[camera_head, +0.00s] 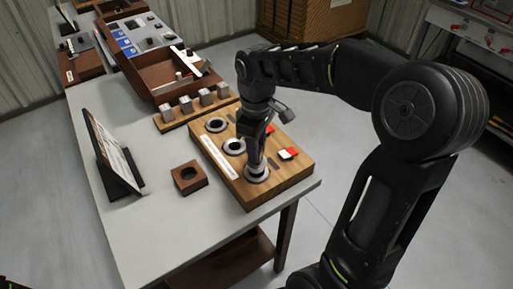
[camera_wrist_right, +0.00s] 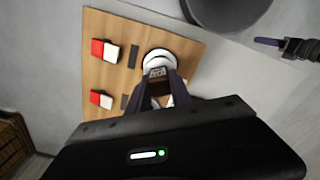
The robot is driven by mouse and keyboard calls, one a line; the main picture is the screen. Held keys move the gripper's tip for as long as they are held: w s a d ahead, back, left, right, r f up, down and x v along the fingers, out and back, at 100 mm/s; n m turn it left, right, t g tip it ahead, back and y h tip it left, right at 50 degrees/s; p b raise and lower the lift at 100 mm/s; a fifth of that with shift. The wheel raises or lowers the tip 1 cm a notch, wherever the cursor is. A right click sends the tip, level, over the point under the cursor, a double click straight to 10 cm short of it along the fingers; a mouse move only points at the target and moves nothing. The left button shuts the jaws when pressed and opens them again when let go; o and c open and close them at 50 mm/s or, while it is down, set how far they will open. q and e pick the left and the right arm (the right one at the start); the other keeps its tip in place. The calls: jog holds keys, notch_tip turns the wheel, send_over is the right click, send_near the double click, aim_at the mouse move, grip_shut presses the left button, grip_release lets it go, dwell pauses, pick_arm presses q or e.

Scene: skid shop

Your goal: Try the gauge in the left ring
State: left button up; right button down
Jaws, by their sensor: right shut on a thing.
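The wooden board (camera_head: 228,183) carries three dark-centred pale rings in a row: a far one (camera_head: 216,124), a middle one (camera_head: 234,146) and a near one (camera_head: 257,173). My right gripper (camera_head: 255,163) points down over the near ring and is shut on the gauge (camera_wrist_right: 155,72), a small grey piece with markings. In the right wrist view the gauge overlaps the near ring (camera_wrist_right: 160,56); how deep it sits is hidden. My left gripper (camera_wrist_right: 268,42) shows small at the right of the wrist view, away from the board; its jaw gap is unclear.
A brown block with a round hole (camera_head: 189,177) lies left of the board. A rack (camera_head: 171,124) with several grey blocks stands behind it, then a brown tray (camera_head: 160,72). A tilted sign (camera_head: 110,155) stands at the left. The table's (camera_head: 170,235) front is clear.

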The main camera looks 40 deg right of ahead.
jog(key=shift+f+b, duration=1.3)
jog(key=shift+f, duration=0.55)
dwell(0.6)
dwell(0.9)
jog(key=shift+r+p, duration=2.55)
jog(key=shift+r, duration=0.6)
jog(key=shift+r+p, duration=1.15)
jog(key=shift+r, duration=0.3)
